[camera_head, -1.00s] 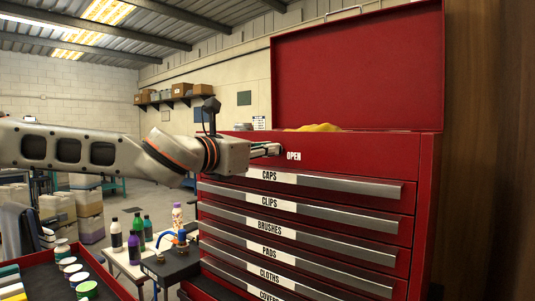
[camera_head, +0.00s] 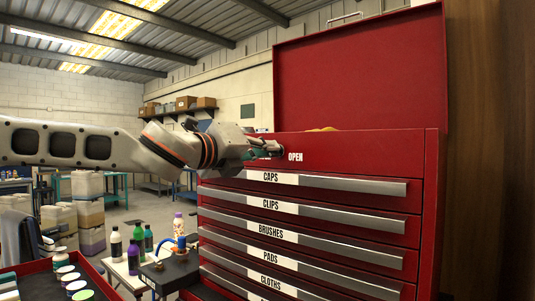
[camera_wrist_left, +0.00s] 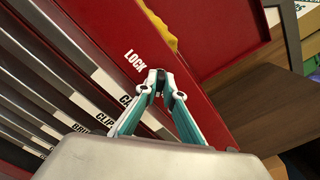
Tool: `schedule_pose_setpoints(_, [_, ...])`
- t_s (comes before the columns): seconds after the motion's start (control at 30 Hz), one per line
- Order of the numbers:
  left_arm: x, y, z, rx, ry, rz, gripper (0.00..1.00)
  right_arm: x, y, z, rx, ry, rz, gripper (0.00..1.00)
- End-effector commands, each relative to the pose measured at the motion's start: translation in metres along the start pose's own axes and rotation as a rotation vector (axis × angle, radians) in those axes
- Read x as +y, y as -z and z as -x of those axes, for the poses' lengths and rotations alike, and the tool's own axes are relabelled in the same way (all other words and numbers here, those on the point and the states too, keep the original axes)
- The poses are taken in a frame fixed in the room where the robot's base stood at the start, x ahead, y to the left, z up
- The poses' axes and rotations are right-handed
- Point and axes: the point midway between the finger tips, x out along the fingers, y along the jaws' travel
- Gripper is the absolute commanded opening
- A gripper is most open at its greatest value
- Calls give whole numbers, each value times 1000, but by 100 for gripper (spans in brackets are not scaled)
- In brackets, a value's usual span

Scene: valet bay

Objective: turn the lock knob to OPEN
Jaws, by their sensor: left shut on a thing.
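My left gripper (camera_head: 278,149) reaches in from the left to the top front panel of the red tool chest (camera_head: 345,150). Its fingertips are shut at the panel, just left of the white OPEN label (camera_head: 295,157). In the left wrist view the fingertips (camera_wrist_left: 160,82) meet in front of the red panel, beside the LOCK label (camera_wrist_left: 135,60). The lock knob is hidden between and behind the fingertips, so its angle cannot be read. The gripper is rolled, with a teal finger side showing. My right gripper is not in view.
Labelled drawers with long metal handles, such as the CAPS drawer (camera_head: 340,184), are shut below the panel. The chest's lid (camera_head: 358,70) stands open. Bottles (camera_head: 138,240) stand on a side table at the lower left. A brown wooden surface (camera_head: 490,150) closes off the right side.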

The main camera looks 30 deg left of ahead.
Motion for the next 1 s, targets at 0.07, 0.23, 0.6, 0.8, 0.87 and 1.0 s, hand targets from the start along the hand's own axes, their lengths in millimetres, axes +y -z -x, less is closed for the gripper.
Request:
schedule_pose_setpoints(0.07, [1, 0, 0, -2, -1, 33, 0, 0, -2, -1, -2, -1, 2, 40])
schedule_pose_setpoints(0.23, [1, -1, 0, -2, 0, 82, 0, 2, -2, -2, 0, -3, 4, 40])
schedule_pose_setpoints(0.6, [0, -1, 0, -2, 0, 107, 0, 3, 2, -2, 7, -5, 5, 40])
schedule_pose_setpoints(0.8, [0, -1, 0, -2, 0, 107, 13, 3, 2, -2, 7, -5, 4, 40])
schedule_pose_setpoints(0.87, [0, -1, 0, -2, 0, 106, 25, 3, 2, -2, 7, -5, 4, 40])
schedule_pose_setpoints(1.0, [0, -1, 0, -1, 0, 106, 25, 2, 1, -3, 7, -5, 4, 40])
